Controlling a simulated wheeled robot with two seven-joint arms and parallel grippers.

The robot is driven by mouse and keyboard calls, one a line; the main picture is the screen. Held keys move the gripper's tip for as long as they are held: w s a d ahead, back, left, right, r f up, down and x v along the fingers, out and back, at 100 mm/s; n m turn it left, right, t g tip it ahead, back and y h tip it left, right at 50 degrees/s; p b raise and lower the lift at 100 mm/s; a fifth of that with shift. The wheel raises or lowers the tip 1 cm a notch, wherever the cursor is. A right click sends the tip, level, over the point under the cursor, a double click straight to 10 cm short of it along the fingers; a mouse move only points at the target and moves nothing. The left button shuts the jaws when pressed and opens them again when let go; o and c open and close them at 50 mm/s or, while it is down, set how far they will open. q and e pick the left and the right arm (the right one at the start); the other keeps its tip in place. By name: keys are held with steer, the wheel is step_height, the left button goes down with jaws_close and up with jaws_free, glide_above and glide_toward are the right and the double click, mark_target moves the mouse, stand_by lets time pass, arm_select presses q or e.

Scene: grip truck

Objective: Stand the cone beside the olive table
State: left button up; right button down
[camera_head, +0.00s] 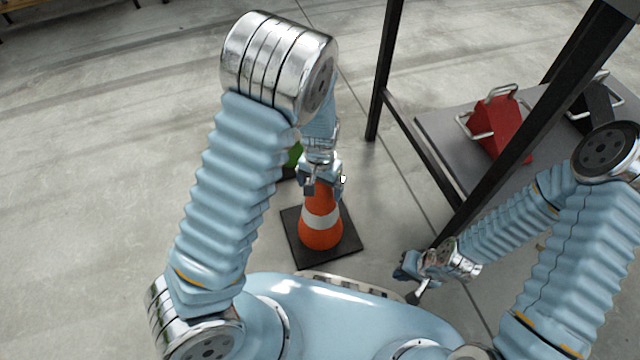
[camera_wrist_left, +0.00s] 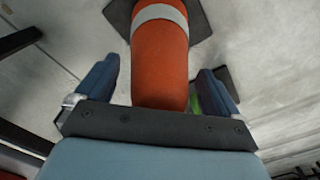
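The orange cone (camera_head: 322,236) has a white band and a square dark base. It looks upright on the concrete floor, in front of my body in the head view. My left gripper (camera_head: 323,184) is at the cone's top. In the left wrist view its two fingers stand apart on either side of the cone (camera_wrist_left: 160,60), with gaps showing between the fingers and the cone. My right gripper (camera_head: 412,272) is low at the right, away from the cone; its finger opening is too small to judge. I cannot make out an olive table.
A dark-framed rack with a grey shelf (camera_head: 438,124) stands at the right. It holds a red block with metal handles (camera_head: 497,125) and a dark handled item (camera_head: 597,104). A green object (camera_head: 295,154) is partly hidden behind my left arm. The floor at left is clear.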

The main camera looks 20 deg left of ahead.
arm_select(q)
step_height(320, 180, up, 12)
steer(key=p, duration=0.3)
steer(key=shift+f+p, duration=0.2)
steer(key=shift+p, duration=0.1)
steer(key=shift+s+a, duration=0.1)
steer(key=s+f+n+t+h, duration=0.1)
steer(key=s+f+n+h, duration=0.2)
steer(key=s+f, duration=1)
step_height(320, 180, down, 5)
steer(key=shift+s+d+n+h, duration=0.3)
steer(key=shift+s+n+h, duration=0.1)
steer(key=shift+n, duration=0.2)
steer(key=shift+r, duration=0.1)
steer(key=r+p, duration=0.1)
steer(key=p, duration=0.1)
steer(key=r+p, duration=0.4)
steer(key=shift+s+d+r, duration=0.1)
steer(key=shift+d+r, duration=0.15)
